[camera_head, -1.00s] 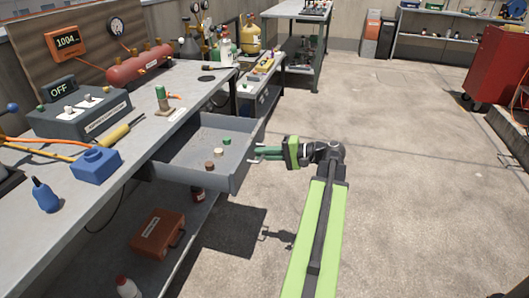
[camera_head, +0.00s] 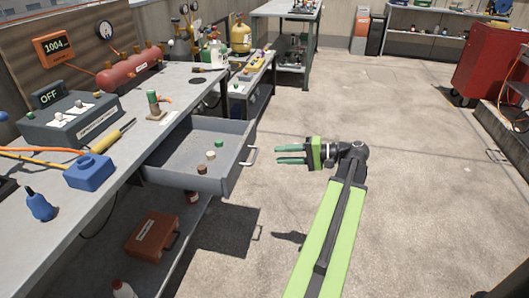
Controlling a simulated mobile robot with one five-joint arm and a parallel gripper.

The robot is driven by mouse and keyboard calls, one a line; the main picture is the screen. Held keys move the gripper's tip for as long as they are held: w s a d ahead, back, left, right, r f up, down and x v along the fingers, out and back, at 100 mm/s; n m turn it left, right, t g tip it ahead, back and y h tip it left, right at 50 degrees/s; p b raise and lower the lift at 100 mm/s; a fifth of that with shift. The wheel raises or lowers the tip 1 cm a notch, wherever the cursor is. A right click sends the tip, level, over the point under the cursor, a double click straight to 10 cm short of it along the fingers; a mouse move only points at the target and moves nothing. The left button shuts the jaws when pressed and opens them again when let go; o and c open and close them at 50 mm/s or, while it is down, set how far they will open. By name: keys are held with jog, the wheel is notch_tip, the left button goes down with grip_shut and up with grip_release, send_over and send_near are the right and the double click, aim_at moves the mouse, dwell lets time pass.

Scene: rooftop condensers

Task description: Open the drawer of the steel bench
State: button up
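The steel bench (camera_head: 135,112) runs along the left side.
An orange case (camera_head: 152,236) sits on the lower shelf. A red cabinet (camera_head: 488,65) stands at the far right. The floor right of the drawer is clear.

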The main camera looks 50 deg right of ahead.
jog(key=p+v, duration=0.1)
jog(key=v, duration=0.6)
jog(key=shift+f, duration=0.1)
